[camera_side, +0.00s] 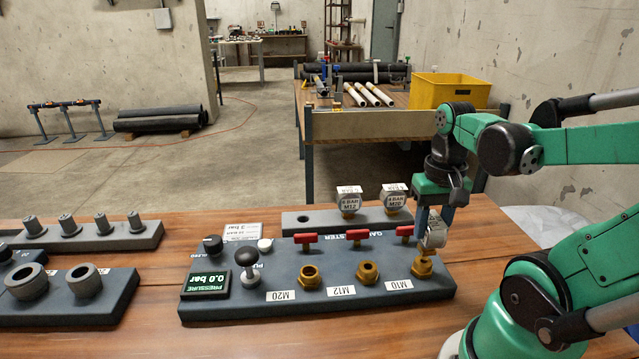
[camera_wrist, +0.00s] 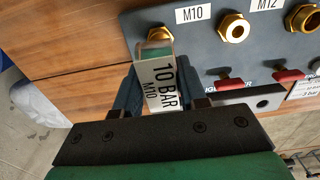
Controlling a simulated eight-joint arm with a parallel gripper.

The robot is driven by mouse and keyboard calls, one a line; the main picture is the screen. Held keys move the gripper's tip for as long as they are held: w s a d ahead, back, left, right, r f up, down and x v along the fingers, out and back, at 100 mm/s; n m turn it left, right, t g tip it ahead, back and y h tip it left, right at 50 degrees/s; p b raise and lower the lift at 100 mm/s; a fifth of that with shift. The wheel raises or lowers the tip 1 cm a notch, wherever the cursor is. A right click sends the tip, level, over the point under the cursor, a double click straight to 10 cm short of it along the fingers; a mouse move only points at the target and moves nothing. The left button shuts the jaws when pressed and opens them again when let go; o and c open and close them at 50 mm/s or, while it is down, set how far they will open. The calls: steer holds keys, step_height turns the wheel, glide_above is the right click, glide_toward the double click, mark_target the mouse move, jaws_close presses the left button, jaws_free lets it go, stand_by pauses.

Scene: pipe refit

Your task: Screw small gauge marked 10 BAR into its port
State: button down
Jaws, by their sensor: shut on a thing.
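The small gauge (camera_side: 435,236) has a pale face and a brass stem. In the wrist view the gauge (camera_wrist: 161,82) reads 10 BAR M10. My gripper (camera_side: 432,216) is shut on it from above; the fingers of my gripper (camera_wrist: 161,98) show on both sides of it. The gauge stands roughly upright over the brass M10 port (camera_side: 422,268), beside the M10 label (camera_side: 399,284). The port also shows in the wrist view (camera_wrist: 157,34), partly behind the gauge. The stem meets or nearly meets the port; I cannot tell whether the threads are engaged.
The open M12 port (camera_side: 367,271) and M20 port (camera_side: 310,276) are to the left. Red valve handles (camera_side: 357,235) line the block behind them. Two gauges (camera_side: 349,201) stand on a rack (camera_side: 320,217) behind. A black-knobbed lever (camera_side: 247,259) and pressure display (camera_side: 206,283) are left.

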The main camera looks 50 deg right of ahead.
steer(key=shift+f, duration=0.9)
stand_by(0.9)
steer(key=m, duration=0.6)
steer(key=shift+m, duration=0.3)
steer(key=m, duration=0.5)
steer(key=shift+m, duration=0.4)
